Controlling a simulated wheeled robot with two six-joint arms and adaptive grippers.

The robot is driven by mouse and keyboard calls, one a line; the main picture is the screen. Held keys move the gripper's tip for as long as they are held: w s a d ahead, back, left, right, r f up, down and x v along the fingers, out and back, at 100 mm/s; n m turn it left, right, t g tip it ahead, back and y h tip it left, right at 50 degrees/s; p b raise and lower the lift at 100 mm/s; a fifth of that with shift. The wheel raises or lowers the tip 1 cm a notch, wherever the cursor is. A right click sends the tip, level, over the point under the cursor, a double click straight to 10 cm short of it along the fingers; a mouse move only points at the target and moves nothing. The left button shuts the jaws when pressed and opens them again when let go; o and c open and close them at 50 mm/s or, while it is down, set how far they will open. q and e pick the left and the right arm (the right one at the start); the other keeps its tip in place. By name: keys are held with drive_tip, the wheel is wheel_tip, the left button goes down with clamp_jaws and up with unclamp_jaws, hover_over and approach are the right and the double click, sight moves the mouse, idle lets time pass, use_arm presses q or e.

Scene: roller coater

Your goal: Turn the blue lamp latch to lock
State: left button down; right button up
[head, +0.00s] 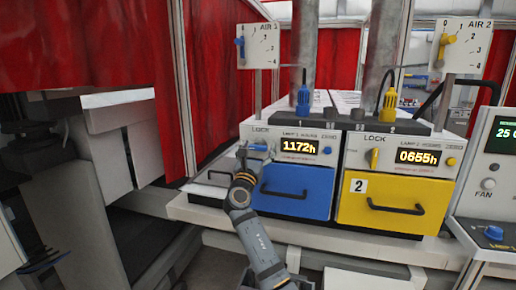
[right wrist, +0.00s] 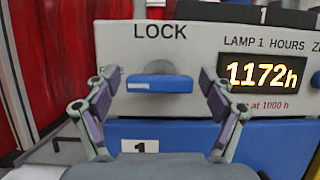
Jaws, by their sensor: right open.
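The blue lamp latch (right wrist: 160,83) is a flat blue handle lying horizontally under the word LOCK, on the white panel of the lamp 1 unit. It also shows in the head view (head: 258,147), partly hidden by my gripper. My right gripper (right wrist: 160,92) is open, with one finger on each side of the latch. There is a gap between each finger and the latch ends. In the head view my right gripper (head: 247,157) is in front of the panel, above the blue drawer's left corner. I do not make out my left gripper.
The blue drawer (head: 292,190) with a black handle is just below. To its right is the yellow drawer (head: 400,205), with a yellow latch (head: 374,158) above it. A lamp 1 display (head: 299,147) reads 1172h. Red curtains (head: 225,70) hang at left.

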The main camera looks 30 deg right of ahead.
drive_tip(key=c, duration=1.2)
drive_tip(key=shift+o, duration=0.2)
drive_tip(key=shift+f+m+g+h+b, duration=0.25)
drive_tip(key=shift+m+g+b, duration=0.25)
drive_tip(key=shift+m+b, duration=0.65)
drive_tip(key=m+g+b, duration=0.1)
drive_tip(key=m, duration=0.1)
drive_tip(key=m+g+h+b, duration=0.1)
drive_tip(key=m+b, duration=0.1)
drive_tip(key=m, duration=0.1)
drive_tip(key=shift+a+b, duration=0.1)
drive_tip(key=shift+b, duration=0.2)
drive_tip(key=m+g+b, duration=0.1)
drive_tip(key=m+g, duration=0.1)
drive_tip(key=m, duration=0.1)
drive_tip(key=shift+r+m+h, duration=0.1)
drive_tip(key=shift+m+h, duration=0.15)
drive_tip(key=shift+m, duration=0.1)
drive_tip(key=shift+r+m+g+b, duration=0.1)
drive_tip(key=shift+m+g+b, duration=0.45)
drive_tip(key=shift+m, duration=0.55)
drive_tip(key=m+g, duration=0.1)
drive_tip(key=m, duration=0.4)
drive_tip(key=m+g+y, duration=0.1)
drive_tip(key=shift+r+m+g+p, duration=0.1)
drive_tip(key=shift+m+g+p, duration=0.2)
drive_tip(key=shift+m, duration=0.1)
drive_tip(key=shift+m+y, duration=0.5)
drive_tip(key=shift+m, duration=0.6)
